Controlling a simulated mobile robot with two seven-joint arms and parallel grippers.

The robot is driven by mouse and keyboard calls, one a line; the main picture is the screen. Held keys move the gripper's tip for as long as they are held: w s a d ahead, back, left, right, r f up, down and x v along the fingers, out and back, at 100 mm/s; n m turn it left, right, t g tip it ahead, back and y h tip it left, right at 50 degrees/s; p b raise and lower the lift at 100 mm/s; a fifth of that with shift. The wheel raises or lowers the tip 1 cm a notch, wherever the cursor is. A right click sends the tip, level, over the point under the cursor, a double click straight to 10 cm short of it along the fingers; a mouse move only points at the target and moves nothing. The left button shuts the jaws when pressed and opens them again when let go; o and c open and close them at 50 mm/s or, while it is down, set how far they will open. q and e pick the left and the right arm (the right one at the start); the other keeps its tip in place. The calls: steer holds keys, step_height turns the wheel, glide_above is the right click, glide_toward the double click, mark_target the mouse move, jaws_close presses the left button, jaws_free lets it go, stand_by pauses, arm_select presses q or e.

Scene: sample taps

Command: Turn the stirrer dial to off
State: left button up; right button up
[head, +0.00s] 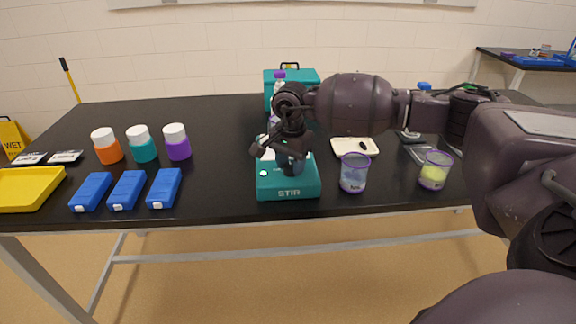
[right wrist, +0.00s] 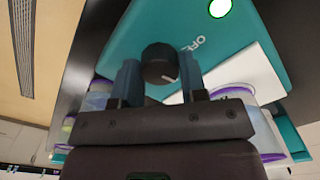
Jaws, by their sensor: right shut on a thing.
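The teal stirrer (head: 289,184), marked STIR, stands near the front edge of the black table. A green light (head: 263,173) glows on its left side and also shows in the right wrist view (right wrist: 219,8). My right gripper (head: 291,165) reaches down over the stirrer and hides its dial in the head view. In the right wrist view the round black dial (right wrist: 160,62) sits between the two fingers, which are shut on it. The OFF label (right wrist: 192,45) is beside the dial, at its upper right. A pale mark shows low on the dial. My left gripper is not in view.
A purple-rimmed cup (head: 354,173) stands close right of the stirrer, and a cup with yellow contents (head: 434,170) farther right. Blue boxes (head: 127,190) and white-capped bottles (head: 143,145) are to the left. A teal case (head: 304,78) stands behind.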

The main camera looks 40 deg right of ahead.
steer(key=n+b, duration=0.2)
steer(key=n, duration=0.2)
steer(key=shift+f+n, duration=0.15)
steer(key=shift+n, duration=0.15)
steer(key=n+b, duration=0.1)
steer(key=n, duration=0.1)
steer(key=shift+n, duration=0.8)
steer(key=n+b, duration=0.1)
steer(key=n, duration=0.1)
steer(key=shift+n, duration=0.4)
steer(key=shift+n+b, duration=0.4)
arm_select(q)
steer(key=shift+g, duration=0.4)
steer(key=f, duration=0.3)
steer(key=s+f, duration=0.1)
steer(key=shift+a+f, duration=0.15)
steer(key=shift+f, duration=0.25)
arm_select(e)
steer(key=shift+n, duration=0.3)
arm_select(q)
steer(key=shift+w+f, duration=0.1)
arm_select(e)
steer(key=shift+r, duration=0.2)
steer(key=o, duration=0.9)
